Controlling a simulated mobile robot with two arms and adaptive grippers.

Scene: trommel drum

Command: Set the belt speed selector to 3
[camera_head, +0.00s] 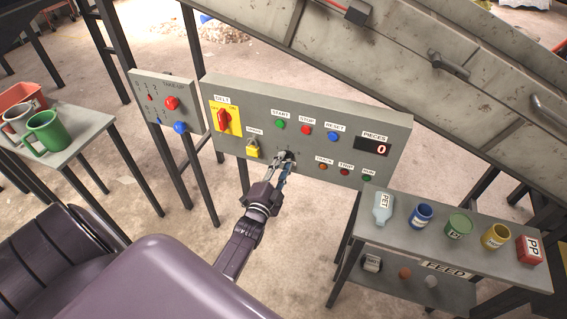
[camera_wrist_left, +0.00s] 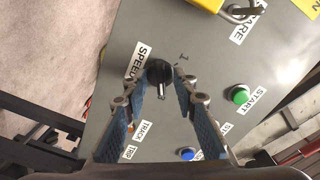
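The belt speed selector (camera_wrist_left: 159,71) is a small black knob on the grey control panel (camera_head: 220,88), beside a SPEED label (camera_wrist_left: 139,63) in the left wrist view. A printed 1 shows near the knob; the other numbers are hidden or not readable. My left gripper (camera_head: 284,162) is at the panel, in front of the knob, and mostly hides it in the head view. In the left wrist view the blue-padded fingers of the left gripper (camera_wrist_left: 160,82) are apart, one on each side of the knob. Whether they touch it cannot be told. My right gripper is not in view.
Around the knob are START (camera_head: 280,124), STOP (camera_head: 306,130) and RESET (camera_head: 333,137) buttons, several small lamps, a yellow padlock (camera_head: 252,151) and a red rotary switch (camera_head: 224,119). A feed table (camera_head: 400,236) with containers stands at right; a table with mugs stands at left.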

